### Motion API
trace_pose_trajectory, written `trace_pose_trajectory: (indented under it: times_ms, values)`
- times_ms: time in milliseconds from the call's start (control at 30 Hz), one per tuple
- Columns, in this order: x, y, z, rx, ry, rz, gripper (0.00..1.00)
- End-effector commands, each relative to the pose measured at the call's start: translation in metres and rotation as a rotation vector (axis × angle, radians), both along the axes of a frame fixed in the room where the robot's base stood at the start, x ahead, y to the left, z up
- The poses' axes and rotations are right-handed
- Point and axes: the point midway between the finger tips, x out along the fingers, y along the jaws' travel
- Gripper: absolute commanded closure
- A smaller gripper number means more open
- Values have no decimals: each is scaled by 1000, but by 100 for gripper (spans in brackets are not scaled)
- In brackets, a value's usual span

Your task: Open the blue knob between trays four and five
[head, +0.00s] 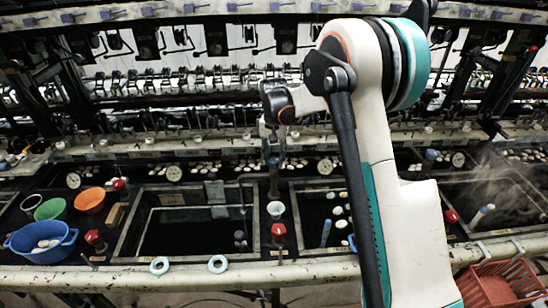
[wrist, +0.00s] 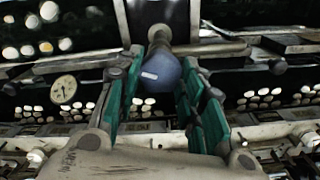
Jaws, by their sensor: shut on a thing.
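The blue knob (wrist: 161,73) shows in the wrist view, a rounded blue cap with a small white label, on a pale stem. My gripper (wrist: 158,88) has its teal-padded fingers on either side of it and is shut on it. In the head view my gripper (head: 272,148) reaches down at the divider between two dark basins, and the knob is largely hidden there by the fingers and arm. I cannot tell from these frames how far the knob is turned.
Dark water basins (head: 124,232) lie on both sides. A blue basket (head: 30,251), a green bowl (head: 50,209) and an orange bowl (head: 90,200) are at left. A red crate (head: 500,282) is at lower right.

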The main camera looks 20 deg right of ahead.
Motion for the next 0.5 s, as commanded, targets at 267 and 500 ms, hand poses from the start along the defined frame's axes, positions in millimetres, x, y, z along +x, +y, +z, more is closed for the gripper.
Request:
trace_pose_trajectory:
  times_ms: [267, 500]
  values:
    - [0, 0, 0, 0, 0, 239, 88]
    - [0, 0, 0, 0, 0, 408, 88]
